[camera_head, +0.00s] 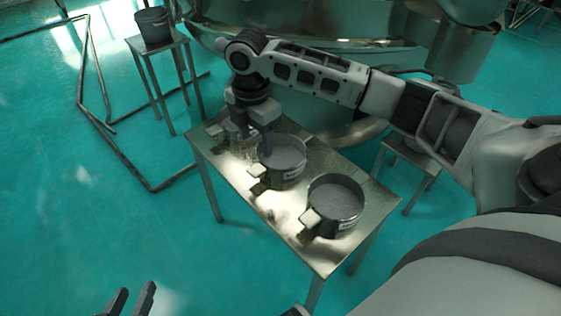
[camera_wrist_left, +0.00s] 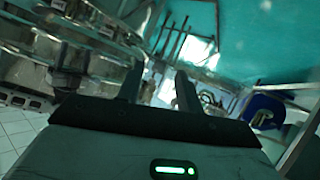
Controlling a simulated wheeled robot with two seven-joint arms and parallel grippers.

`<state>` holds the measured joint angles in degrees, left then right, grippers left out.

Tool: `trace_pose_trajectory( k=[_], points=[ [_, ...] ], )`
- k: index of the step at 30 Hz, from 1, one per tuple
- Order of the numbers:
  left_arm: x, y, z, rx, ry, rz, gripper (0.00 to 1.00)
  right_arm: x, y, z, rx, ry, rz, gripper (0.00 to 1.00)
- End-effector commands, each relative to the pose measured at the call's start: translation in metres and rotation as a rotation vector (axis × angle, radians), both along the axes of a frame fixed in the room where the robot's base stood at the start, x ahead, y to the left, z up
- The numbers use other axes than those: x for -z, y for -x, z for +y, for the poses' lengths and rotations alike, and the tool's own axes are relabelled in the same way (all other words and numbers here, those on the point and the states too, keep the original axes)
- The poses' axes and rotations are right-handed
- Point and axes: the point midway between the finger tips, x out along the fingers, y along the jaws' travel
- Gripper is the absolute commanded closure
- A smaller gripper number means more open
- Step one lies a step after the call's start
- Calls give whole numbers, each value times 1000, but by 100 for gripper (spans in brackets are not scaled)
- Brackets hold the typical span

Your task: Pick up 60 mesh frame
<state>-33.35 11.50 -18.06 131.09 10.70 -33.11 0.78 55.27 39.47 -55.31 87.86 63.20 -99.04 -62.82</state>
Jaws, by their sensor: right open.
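Two round grey mesh frames with handle blocks on their left sides stand on a metal table (camera_head: 222,168). One frame (camera_head: 284,160) is near the table's middle, the other frame (camera_head: 336,199) nearer its front end. Their labels are too small to read, so I cannot tell which is 60 mesh. My right gripper (camera_head: 252,142) points down, open, over the table's far end at the left edge of the middle frame. I cannot tell whether it touches that frame. My left gripper (camera_head: 131,301) is open and empty at the bottom left, away from the table; its spread fingers show in the left wrist view (camera_wrist_left: 158,90).
A dark bucket (camera_head: 153,25) stands on a small stool (camera_head: 160,52) at the upper left. A large metal machine (camera_head: 300,30) is behind the table. A second stool (camera_head: 412,158) is right of the table. The teal floor at left is mostly open, with dark pipes (camera_head: 95,120) farther back.

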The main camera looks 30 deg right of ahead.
Motion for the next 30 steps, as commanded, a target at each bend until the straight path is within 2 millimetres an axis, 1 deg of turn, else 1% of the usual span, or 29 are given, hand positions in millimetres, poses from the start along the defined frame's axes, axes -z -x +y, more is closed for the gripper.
trace_pose_trajectory(
  k=[1,3,6,11,14,17,19,21,24,30],
  points=[
    [2,0,-1,2,8,-17,64,16,0,0,0,-1,2,42],
    [-2,0,-3,4,19,-42,64,30,0,0,0,-1,1,42],
    [-7,0,-4,7,33,-68,64,44,0,1,-1,-1,0,42],
    [-13,0,-5,8,44,-92,64,54,0,1,-1,-2,-3,42],
    [-13,0,-6,9,47,-99,64,59,0,1,0,-1,-2,42],
    [-10,0,-7,8,56,-110,64,70,1,0,0,-1,-2,42],
    [-9,1,-8,9,71,-124,64,82,2,-1,1,0,-1,42],
    [-13,1,-9,9,107,-139,64,94,3,-2,1,0,-1,42],
    [-18,1,-12,10,145,-142,64,105,2,-2,1,-1,-2,42],
    [-27,0,-13,10,166,-152,64,106,2,-2,0,-2,-4,42]
  ],
)
